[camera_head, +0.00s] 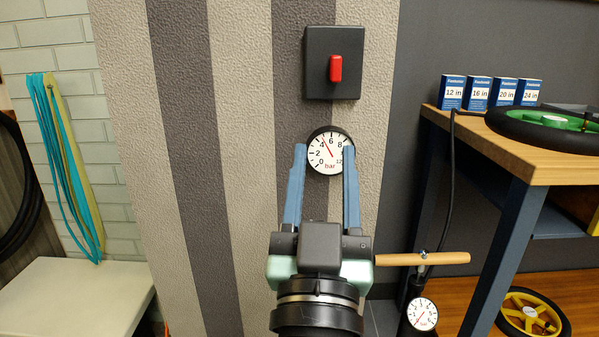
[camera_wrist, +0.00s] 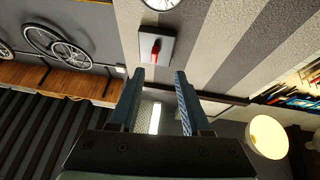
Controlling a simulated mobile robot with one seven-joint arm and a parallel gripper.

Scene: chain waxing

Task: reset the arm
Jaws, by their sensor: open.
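My gripper (camera_head: 325,150) points up in the head view, in front of the striped wall. Its two blue fingers are apart, with nothing between them. From this angle the fingertips overlap the sides of a round white pressure gauge (camera_head: 329,156) on the wall; I cannot tell the gap in depth. Above the gauge is a dark square box with a red switch (camera_head: 335,68). In the wrist view the open fingers (camera_wrist: 158,74) are empty, and a plate with a red switch (camera_wrist: 155,50) lies beyond their tips.
At right stands a wooden workbench (camera_head: 540,158) with blue legs, small blue boxes (camera_head: 478,93) and a wheel (camera_head: 548,122). A floor pump with a wooden handle (camera_head: 423,258) stands close to the right of my gripper. Teal straps (camera_head: 66,165) hang at left above a pale bench top (camera_head: 75,295).

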